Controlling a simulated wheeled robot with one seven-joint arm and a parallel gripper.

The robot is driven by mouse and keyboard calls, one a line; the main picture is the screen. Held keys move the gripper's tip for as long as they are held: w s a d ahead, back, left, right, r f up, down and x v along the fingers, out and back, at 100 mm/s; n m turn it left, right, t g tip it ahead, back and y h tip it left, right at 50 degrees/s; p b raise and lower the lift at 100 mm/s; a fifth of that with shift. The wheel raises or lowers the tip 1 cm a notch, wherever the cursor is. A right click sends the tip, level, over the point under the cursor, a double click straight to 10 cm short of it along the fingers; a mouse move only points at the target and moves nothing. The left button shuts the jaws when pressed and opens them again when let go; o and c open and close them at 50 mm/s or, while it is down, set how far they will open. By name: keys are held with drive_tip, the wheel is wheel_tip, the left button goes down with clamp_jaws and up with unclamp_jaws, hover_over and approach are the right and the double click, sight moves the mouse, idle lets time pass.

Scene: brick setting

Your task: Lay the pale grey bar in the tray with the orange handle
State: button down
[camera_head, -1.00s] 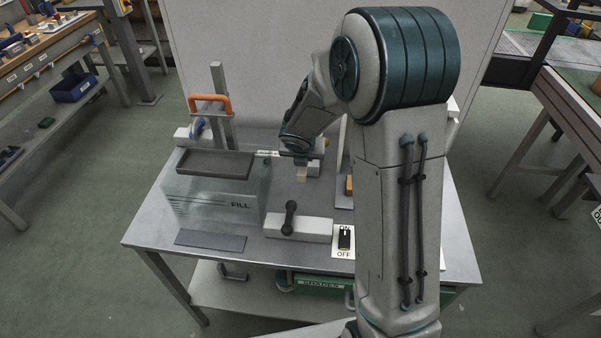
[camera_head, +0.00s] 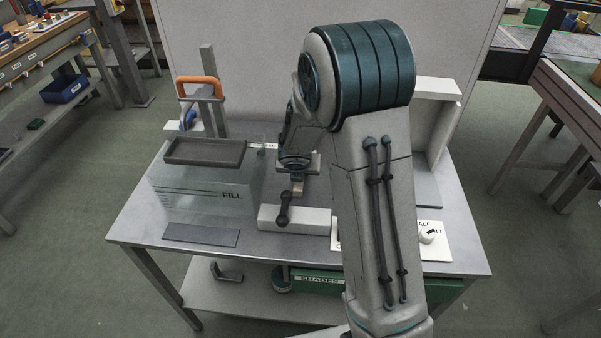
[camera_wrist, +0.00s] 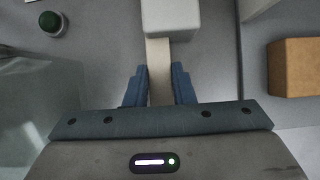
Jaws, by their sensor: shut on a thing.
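My gripper (camera_wrist: 158,92) is shut on a narrow pale bar (camera_wrist: 159,70), which looks beige-grey. In the head view the bar's end (camera_head: 297,187) shows just below my gripper, over the table, behind the black lever. The dark grey tray (camera_head: 205,152) is to the left of my gripper, level and empty, above a clear box marked FILL. The orange handle (camera_head: 199,82) is behind the tray by an upright post. My arm hides part of the area around the gripper.
A white block (camera_head: 268,218) with a black lever (camera_head: 284,205) stands in front of my gripper. A pale block (camera_wrist: 172,16) is at the bar's far end in the wrist view; I cannot tell if they touch. A tan block (camera_wrist: 296,66) is at right. A dark flat plate (camera_head: 200,235) lies front left.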

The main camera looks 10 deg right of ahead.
drive_tip(key=shift+f, duration=0.1)
drive_tip(key=c, duration=1.2)
unclamp_jaws()
drive_tip(key=shift+c, duration=0.2)
